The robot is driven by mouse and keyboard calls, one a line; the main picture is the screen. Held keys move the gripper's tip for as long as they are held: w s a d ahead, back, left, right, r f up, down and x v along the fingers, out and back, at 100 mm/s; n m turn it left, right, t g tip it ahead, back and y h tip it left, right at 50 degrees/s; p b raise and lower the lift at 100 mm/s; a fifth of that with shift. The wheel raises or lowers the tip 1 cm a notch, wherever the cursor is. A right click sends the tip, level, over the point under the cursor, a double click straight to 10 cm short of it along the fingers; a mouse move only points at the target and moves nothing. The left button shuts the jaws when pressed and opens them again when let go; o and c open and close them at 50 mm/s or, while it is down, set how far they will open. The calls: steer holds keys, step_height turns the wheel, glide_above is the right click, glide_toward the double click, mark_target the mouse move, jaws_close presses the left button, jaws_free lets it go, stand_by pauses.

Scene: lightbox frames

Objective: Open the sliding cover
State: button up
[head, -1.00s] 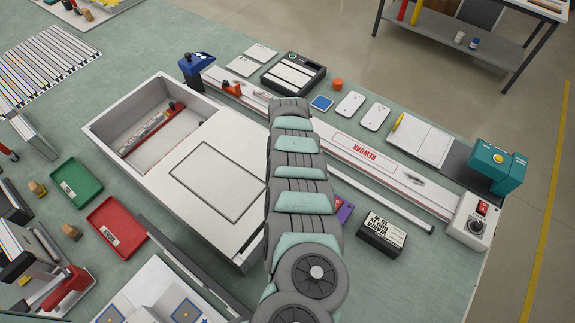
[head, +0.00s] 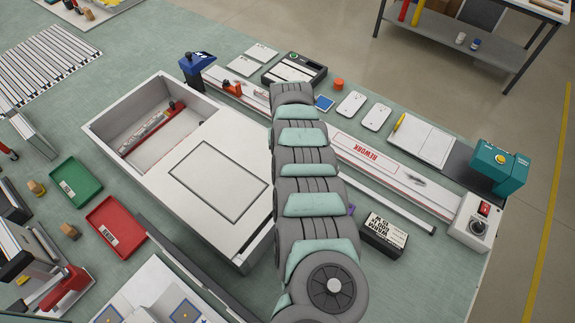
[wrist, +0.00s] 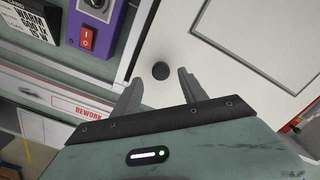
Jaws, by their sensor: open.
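The white sliding cover (head: 230,155) lies over the right part of a white box (head: 112,152) in the head view. The left part of the box is uncovered and shows a red and white strip inside. I cannot tell whether the fingers touch the knob or the cover. In the head view my arm hides the gripper and the knob.
A purple box (wrist: 106,28) with a red switch and a black-and-white carton (head: 383,236) stand beside the white box. A long white rail labelled REWORK (head: 373,160) runs behind. Red (head: 116,227) and green (head: 75,184) trays lie to the left.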

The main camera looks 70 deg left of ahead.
step_height(320, 180, up, 6)
steer(key=shift+f+b, duration=0.1)
steer(key=shift+b, duration=0.45)
